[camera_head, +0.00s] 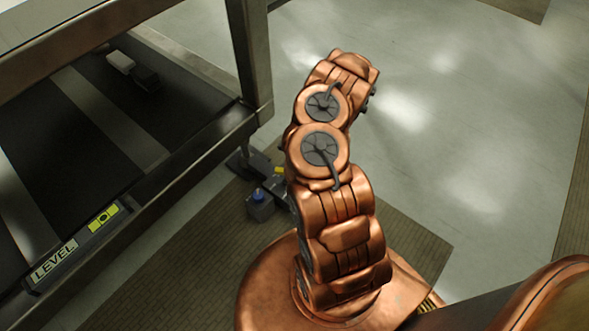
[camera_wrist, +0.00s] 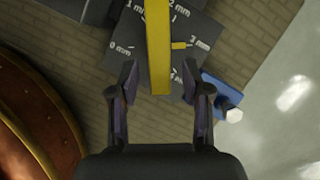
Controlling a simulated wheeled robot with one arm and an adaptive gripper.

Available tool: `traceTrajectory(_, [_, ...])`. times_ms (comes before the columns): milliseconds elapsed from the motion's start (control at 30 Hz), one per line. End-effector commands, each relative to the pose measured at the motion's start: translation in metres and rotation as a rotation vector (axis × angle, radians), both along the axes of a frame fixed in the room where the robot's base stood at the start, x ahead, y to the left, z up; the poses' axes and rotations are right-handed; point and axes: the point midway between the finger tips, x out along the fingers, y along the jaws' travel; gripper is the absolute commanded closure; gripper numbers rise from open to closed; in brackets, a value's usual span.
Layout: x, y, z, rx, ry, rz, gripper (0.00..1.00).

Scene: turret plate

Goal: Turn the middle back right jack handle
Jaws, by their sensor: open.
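In the wrist view a yellow bar (camera_wrist: 158,45), seemingly the jack handle, runs down from the top edge over a dark dial plate (camera_wrist: 115,65) with white mm marks. A short yellow pointer (camera_wrist: 180,46) lies on the plate. My gripper (camera_wrist: 159,80) is open, one finger on each side of the bar's lower end, with gaps at both sides. I cannot tell how far the fingers are above it. In the head view my arm hides my gripper and most of the jack; a bit of yellow (camera_head: 279,170) shows beside the arm.
A blue block with a pale knob (camera_wrist: 222,92) sits right of the dial; a blue piece (camera_head: 261,206) also shows in the head view. A metal frame (camera_head: 190,140) with a LEVEL label (camera_head: 55,260) stands at left. Open floor (camera_head: 450,120) lies at right.

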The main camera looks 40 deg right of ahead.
Motion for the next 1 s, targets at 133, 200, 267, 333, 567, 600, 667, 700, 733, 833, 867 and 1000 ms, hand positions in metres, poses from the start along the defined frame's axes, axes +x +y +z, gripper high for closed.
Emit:
traceTrajectory(133, [0.000, 0.000, 0.000, 0.001, -0.001, 0.000, 0.52])
traceTrajectory(200, [0.000, 0.000, 0.002, 0.001, -0.001, 0.000, 0.52])
traceTrajectory(267, [0.000, -0.001, 0.004, 0.001, -0.002, 0.001, 0.52])
traceTrajectory(333, [-0.001, -0.002, 0.009, 0.001, -0.003, 0.000, 0.52])
traceTrajectory(567, [-0.008, -0.008, 0.029, 0.002, -0.002, 0.000, 0.52])
traceTrajectory(600, [-0.009, -0.010, 0.034, 0.002, -0.002, -0.002, 0.52])
traceTrajectory(667, [-0.011, -0.012, 0.040, 0.001, -0.003, -0.001, 0.52])
traceTrajectory(700, [-0.012, -0.013, 0.045, 0.001, -0.003, -0.001, 0.52])
traceTrajectory(733, [-0.014, -0.014, 0.048, 0.000, -0.002, -0.002, 0.52])
traceTrajectory(833, [-0.017, -0.017, 0.060, 0.002, -0.002, 0.000, 0.52])
traceTrajectory(867, [-0.019, -0.018, 0.064, 0.002, -0.002, -0.001, 0.52])
traceTrajectory(1000, [-0.023, -0.024, 0.082, -0.002, -0.003, -0.002, 0.52])
